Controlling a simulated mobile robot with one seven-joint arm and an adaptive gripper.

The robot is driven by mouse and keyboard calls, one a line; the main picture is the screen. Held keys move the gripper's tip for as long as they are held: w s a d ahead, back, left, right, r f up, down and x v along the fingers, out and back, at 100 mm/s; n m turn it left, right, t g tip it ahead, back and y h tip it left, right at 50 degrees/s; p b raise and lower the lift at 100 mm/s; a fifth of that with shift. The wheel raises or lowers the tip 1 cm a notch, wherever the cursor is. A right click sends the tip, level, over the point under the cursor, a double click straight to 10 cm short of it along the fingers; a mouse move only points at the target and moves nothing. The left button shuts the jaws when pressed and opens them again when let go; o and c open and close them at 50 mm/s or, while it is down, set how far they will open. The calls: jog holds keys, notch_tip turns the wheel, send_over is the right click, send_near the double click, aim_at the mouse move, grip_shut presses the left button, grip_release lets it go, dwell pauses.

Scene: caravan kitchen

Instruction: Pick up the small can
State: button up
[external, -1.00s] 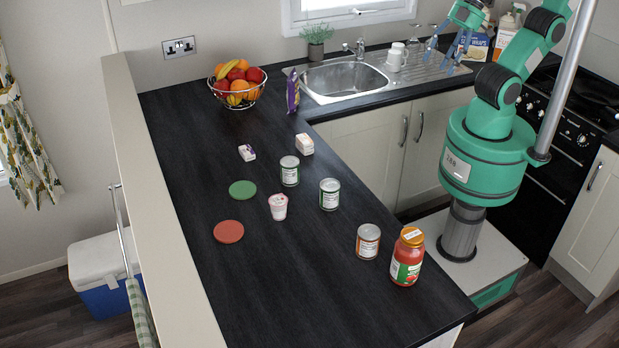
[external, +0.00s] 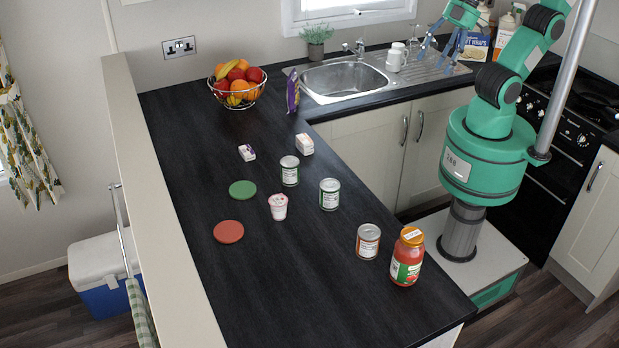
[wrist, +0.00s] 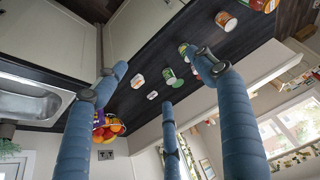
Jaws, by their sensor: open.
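Three cans stand upright on the dark worktop (external: 270,290); I cannot tell which is meant as the small one. One green-labelled can (external: 289,171) is near the middle, another (external: 329,194) is just right of it, and an orange-labelled can (external: 368,241) stands nearer the front. In the wrist view the orange can (wrist: 226,20) is at the top and a green-labelled can (wrist: 168,75) is between the fingers; the other is partly behind a finger. My gripper (external: 440,55) is open and empty, above the sink drainer, far from the cans. Its blue fingers (wrist: 158,76) are spread.
A red jar (external: 407,257) stands close beside the orange can. A pink-white cup (external: 278,207), small boxes (external: 304,144), green (external: 242,189) and red (external: 229,232) discs, a purple packet (external: 292,91) and a fruit bowl (external: 237,84) are around. The worktop's front left is clear.

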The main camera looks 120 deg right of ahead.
jog(key=w+g+p, duration=0.2)
jog(key=w, duration=1)
jog(key=g+p, duration=0.3)
send_over(330, 184)
notch_tip(330, 184, down, 22)
jog(key=shift+w+f, duration=0.1)
jog(key=shift+f, duration=0.1)
jog(key=shift+f, duration=4.3)
